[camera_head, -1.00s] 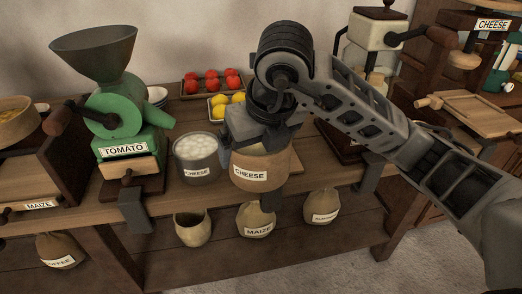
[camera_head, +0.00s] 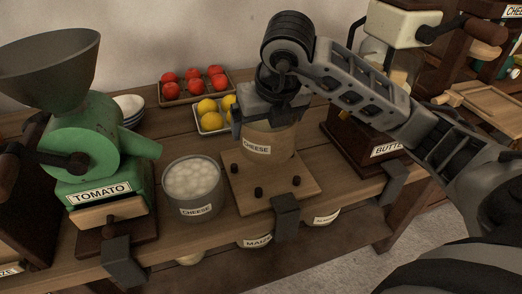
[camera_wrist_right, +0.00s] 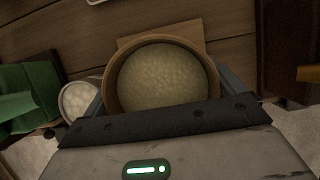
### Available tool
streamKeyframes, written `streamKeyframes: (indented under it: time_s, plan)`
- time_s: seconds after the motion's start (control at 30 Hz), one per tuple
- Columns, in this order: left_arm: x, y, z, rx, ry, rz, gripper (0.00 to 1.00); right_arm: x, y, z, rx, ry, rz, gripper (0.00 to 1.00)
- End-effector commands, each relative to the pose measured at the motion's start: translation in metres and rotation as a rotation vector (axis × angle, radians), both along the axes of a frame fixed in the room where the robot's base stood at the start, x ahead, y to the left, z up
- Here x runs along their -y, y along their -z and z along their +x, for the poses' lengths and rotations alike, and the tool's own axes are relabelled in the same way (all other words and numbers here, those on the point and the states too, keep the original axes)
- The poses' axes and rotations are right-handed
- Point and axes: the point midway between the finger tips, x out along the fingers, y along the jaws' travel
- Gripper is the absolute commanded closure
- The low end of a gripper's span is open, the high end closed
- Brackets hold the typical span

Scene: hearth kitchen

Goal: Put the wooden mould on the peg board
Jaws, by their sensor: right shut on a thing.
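The wooden mould (camera_head: 270,140) is a round tan tub with a CHEESE label and pale curd inside. My right gripper (camera_head: 268,112) is shut on it and holds it upright. In the right wrist view the mould (camera_wrist_right: 162,80) sits between the fingers, filled with pale curd. The peg board (camera_head: 270,196) is a flat wooden square with several dark pegs, lying on the bench at its front edge. The mould is over the board's back part; I cannot tell whether it touches the board. My left gripper is not in view.
A grey pot of white curds labelled CHEESE (camera_head: 193,187) stands just left of the board. A green TOMATO mill (camera_head: 85,150) is further left. Trays of tomatoes (camera_head: 194,84) and lemons (camera_head: 212,114) lie behind. A BUTTER machine (camera_head: 365,135) stands at the right.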

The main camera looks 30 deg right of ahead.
Motion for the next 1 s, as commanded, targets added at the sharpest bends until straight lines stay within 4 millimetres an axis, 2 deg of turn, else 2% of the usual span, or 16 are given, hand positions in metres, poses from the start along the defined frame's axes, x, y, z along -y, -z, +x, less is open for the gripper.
streamKeyframes:
  time_s: [0.1,0.33,0.53,0.9,0.93,1.0]
  plan:
    - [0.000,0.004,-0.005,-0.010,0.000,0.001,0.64,0.001,0.020,0.000,0.000,0.000,-0.001,0.45]
    - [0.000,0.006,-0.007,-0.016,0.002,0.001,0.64,0.000,0.036,0.000,0.002,0.000,0.000,0.45]
    - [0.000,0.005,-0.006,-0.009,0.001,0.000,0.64,0.000,0.063,0.000,0.001,-0.001,-0.001,0.45]
    - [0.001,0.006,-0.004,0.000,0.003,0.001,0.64,0.000,0.069,0.001,0.005,0.000,0.000,0.45]
    - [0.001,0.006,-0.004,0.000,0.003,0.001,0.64,0.000,0.070,0.000,0.002,-0.001,-0.001,0.03]
    - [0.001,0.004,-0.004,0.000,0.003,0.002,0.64,0.000,0.069,0.000,0.002,-0.001,-0.001,0.00]
